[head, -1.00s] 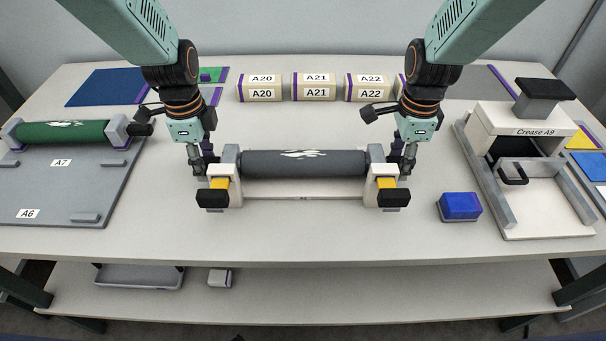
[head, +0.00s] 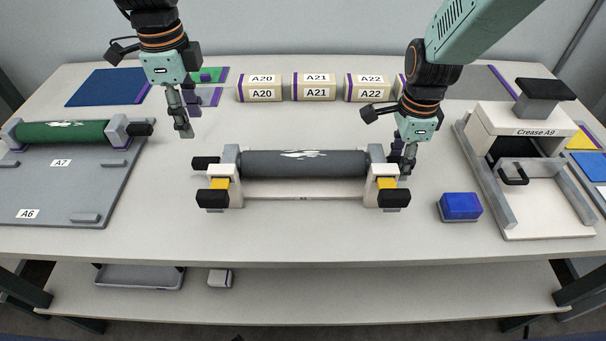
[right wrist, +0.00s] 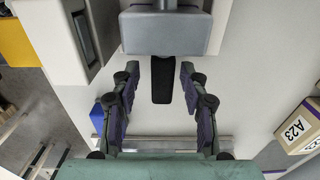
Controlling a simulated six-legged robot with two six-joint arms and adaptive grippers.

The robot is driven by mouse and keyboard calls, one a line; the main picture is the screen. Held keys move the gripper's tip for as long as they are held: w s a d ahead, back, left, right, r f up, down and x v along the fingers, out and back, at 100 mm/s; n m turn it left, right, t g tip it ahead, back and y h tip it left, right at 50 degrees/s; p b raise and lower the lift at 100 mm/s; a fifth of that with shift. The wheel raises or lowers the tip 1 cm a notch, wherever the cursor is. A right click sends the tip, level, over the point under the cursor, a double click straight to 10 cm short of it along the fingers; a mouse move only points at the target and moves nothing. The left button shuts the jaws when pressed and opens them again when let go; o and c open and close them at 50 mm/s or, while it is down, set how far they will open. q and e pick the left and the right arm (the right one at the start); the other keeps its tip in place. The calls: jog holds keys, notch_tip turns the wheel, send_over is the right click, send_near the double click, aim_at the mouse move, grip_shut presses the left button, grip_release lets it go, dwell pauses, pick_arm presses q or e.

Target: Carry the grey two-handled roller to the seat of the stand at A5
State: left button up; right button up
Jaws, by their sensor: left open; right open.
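The grey roller (head: 304,163) with white marks lies across a pale stand (head: 290,189) with an upright at each end, in the middle of the table. Its left black handle (head: 206,163) sticks out free. My left gripper (head: 187,128) is open and empty, above and behind that handle, apart from it. My right gripper (head: 405,168) is open at the roller's right end. In the right wrist view its fingers (right wrist: 160,100) stand on both sides of the right black handle (right wrist: 162,82), with gaps. No A5 label is readable.
A green roller (head: 62,132) rests on a grey tray (head: 40,190) at left, marked A6 and A7. A blue block (head: 460,206) and the Crease A9 device (head: 520,125) stand at right. Boxes labelled A20 (head: 262,90) to A22 line the back.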

notch_tip(320, 180, up, 12)
dwell(0.5)
dwell(0.3)
